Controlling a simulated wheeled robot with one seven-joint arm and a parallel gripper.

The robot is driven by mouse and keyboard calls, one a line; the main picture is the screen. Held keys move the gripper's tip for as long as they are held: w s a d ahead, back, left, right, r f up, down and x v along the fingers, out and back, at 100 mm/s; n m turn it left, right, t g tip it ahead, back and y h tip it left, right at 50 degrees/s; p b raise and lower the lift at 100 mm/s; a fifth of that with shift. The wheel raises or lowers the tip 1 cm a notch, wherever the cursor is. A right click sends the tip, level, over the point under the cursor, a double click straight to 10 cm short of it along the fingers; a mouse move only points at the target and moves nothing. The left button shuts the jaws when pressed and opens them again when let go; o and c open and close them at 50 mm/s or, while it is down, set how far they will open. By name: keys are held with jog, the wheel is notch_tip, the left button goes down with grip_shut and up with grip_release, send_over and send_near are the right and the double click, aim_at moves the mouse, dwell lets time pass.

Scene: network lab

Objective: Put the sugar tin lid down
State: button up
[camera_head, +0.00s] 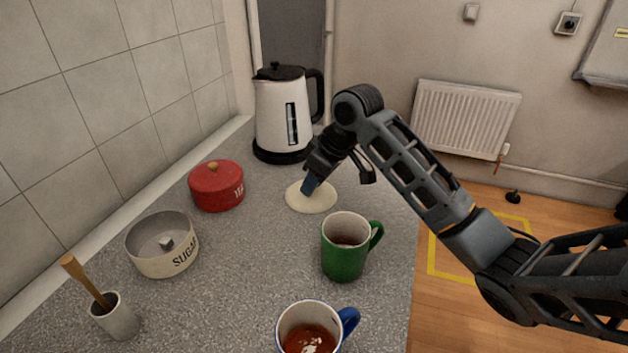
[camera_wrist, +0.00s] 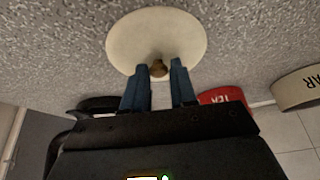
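The sugar tin lid (camera_head: 305,203) is a cream disc over the grey worktop, in front of the kettle. It looks level and lies on or very near the surface; I cannot tell which. In the wrist view the lid (camera_wrist: 155,30) fills the upper middle, with its small brown knob (camera_wrist: 158,69) facing me. My gripper (camera_head: 311,185) points down over the lid. Its blue fingers (camera_wrist: 160,65) stand on both sides of the knob, close to it. Whether they press on it is unclear. The open cream sugar tin (camera_head: 165,264) stands at the left, with something small and pale inside.
A red lidded tea tin (camera_head: 217,188) is left of the lid, and a white kettle (camera_head: 284,110) behind it. A green mug (camera_head: 343,250) and a blue-handled mug (camera_head: 310,318) stand in front. A small pot (camera_head: 117,320) is front left. Worktop between sugar tin and green mug is clear.

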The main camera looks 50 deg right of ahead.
jog(key=o, duration=0.3)
jog(key=v, duration=1.2)
jog(key=shift+r, duration=0.2)
dwell(0.3)
